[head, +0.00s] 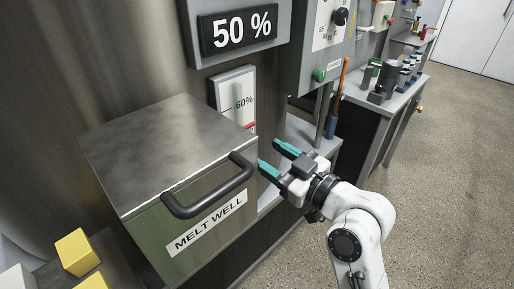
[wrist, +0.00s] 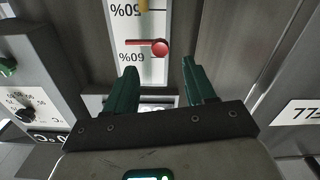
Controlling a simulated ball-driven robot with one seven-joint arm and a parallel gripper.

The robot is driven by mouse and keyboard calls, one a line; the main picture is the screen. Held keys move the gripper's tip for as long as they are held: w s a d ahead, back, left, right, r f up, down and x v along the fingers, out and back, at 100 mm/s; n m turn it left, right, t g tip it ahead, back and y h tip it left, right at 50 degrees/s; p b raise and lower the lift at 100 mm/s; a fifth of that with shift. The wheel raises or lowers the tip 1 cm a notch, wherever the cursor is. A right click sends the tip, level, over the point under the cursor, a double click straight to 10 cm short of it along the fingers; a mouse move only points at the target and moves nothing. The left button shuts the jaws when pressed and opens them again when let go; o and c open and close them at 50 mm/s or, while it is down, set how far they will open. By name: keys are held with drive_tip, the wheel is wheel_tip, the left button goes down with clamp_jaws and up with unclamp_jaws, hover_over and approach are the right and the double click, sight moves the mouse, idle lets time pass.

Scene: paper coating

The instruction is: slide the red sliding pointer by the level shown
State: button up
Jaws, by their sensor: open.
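The red sliding pointer (wrist: 160,47) has a round knob and sits on a white scale plate (wrist: 126,72) in the wrist view. It lies between the 50% and 60% marks, nearer 60%; the scale appears upside down there. In the head view only a bit of the pointer (head: 250,127) shows below the 60% mark, and the lower scale is hidden by the melt well. The level display (head: 237,29) reads 50 %. My gripper (head: 275,158) is open, with teal fingers pointing toward the scale. In the wrist view its fingertips (wrist: 159,70) are just below the knob, with nothing held between them.
The metal melt well box (head: 160,150) with a black handle (head: 208,190) juts out left of my gripper. A control box with a black knob (head: 340,16) hangs at upper right. Yellow blocks (head: 77,252) lie at lower left. Open floor is at right.

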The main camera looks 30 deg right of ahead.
drive_tip(key=shift+v, duration=1.45)
drive_tip(key=s+f+m+g+h+p, duration=0.2)
drive_tip(key=s+f+g, duration=0.25)
drive_tip(key=f, duration=0.45)
drive_tip(key=s+f+m+g+h+p, duration=0.1)
drive_tip(key=s+f+g+p, duration=0.1)
drive_tip(key=s+f+g, duration=0.35)
drive_tip(key=s+d+f+m+g+h, duration=0.1)
drive_tip(key=s+d+f+g, duration=0.1)
drive_tip(key=s+f, duration=0.3)
drive_tip(key=s+d+f+m+g+h+p, duration=0.1)
drive_tip(key=s+f+g, duration=0.3)
drive_tip(key=s, duration=0.7)
drive_tip(key=shift+s+d+f+m+h, duration=0.25)
drive_tip(key=shift+d+f+m+h, duration=0.2)
drive_tip(key=shift+m, duration=0.15)
